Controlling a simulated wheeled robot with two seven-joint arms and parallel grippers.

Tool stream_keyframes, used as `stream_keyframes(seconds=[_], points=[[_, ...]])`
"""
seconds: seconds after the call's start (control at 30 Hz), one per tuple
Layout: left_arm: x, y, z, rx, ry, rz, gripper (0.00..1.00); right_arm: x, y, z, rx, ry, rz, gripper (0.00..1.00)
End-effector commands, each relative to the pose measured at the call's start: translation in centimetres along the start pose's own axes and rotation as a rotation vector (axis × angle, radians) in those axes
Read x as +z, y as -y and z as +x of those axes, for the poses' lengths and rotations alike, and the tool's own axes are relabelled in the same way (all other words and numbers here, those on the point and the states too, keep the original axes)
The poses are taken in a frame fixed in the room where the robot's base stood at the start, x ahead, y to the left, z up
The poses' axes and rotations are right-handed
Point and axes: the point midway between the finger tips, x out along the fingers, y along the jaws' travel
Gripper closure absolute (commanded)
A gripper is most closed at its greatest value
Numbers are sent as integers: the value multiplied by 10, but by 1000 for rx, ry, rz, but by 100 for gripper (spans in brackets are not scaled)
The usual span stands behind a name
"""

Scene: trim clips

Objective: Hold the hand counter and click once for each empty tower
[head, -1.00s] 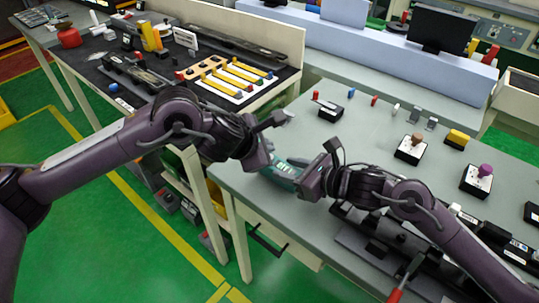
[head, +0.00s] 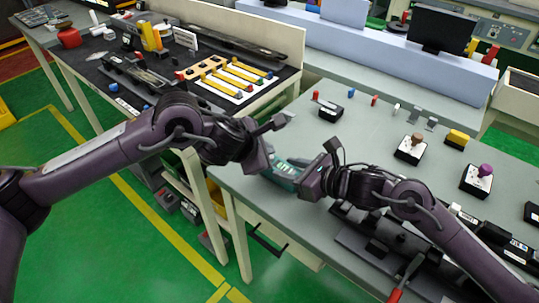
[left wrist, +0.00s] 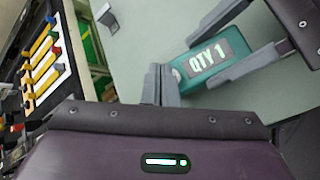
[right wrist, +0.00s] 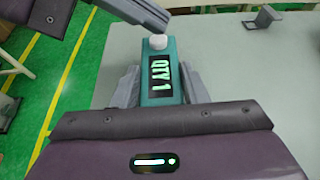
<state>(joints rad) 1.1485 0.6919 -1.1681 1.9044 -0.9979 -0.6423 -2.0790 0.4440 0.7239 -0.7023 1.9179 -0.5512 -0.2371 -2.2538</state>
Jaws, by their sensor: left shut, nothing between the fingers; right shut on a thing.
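The teal hand counter (head: 284,176) is held above the grey table, and its display reads QTY 1 in the left wrist view (left wrist: 205,62). My right gripper (head: 305,180) is shut on it; the right wrist view shows the counter (right wrist: 160,85) between the two fingers, with a white button (right wrist: 158,42) on its far end. My left gripper (head: 268,158) is shut and empty beside that button end. In the right wrist view its fingertips show close to the button; contact cannot be told. I cannot tell which things count as towers or which are empty.
A dark table (head: 130,95) with tools is at left.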

Motion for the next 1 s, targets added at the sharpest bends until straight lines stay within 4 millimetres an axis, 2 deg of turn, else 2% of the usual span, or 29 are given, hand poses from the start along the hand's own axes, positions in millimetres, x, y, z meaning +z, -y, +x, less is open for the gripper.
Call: stream_keyframes(seconds=[1.0], points=[[-5, 5, 6, -1, -1, 0, 100, 0, 0, 0, 0, 0, 0, 86]])
